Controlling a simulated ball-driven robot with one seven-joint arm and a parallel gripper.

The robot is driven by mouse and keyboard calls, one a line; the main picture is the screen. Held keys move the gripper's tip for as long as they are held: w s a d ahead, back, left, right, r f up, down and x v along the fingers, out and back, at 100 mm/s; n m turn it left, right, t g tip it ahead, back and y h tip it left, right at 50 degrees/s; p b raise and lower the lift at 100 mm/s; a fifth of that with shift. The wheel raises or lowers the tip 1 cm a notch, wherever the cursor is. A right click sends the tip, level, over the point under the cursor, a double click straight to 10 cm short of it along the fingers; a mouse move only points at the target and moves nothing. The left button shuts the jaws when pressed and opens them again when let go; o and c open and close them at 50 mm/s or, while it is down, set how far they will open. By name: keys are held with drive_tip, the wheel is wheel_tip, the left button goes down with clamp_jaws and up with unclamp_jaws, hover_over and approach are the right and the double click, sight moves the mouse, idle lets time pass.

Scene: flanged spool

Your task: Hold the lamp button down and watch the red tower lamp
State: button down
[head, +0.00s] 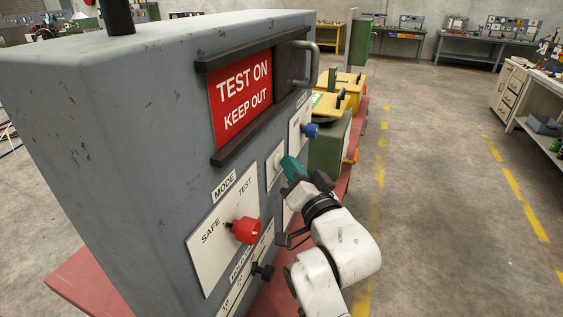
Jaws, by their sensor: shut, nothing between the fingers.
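My gripper (292,168), with teal fingers, is shut and empty. Its tips are close to a small white plate (272,178) on the front of the grey cabinet (130,140). Whether the tips touch anything on that plate I cannot tell. A pale round part (278,158) on the plate, which may be the lamp button, shows just left of the fingertips, partly hidden. A dark pole (117,16) rises from the cabinet top and is cut off by the frame; no red lamp is in view.
Left of my gripper are a red knob (244,230) on the SAFE/TEST mode plate and a black knob (263,271). A blue knob (310,130) is beyond it. A red sign (240,98) and a handle (306,65) are above.

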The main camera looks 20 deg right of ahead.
idle(0.8)
drive_tip(key=shift+s+d+p, duration=0.5)
drive_tip(key=shift+s+d, duration=0.05)
drive_tip(key=shift+d, duration=0.15)
drive_tip(key=s+d, duration=0.1)
drive_tip(key=d, duration=0.1)
drive_tip(key=s+d+p, duration=0.1)
drive_tip(key=s+d, duration=0.1)
idle(0.4)
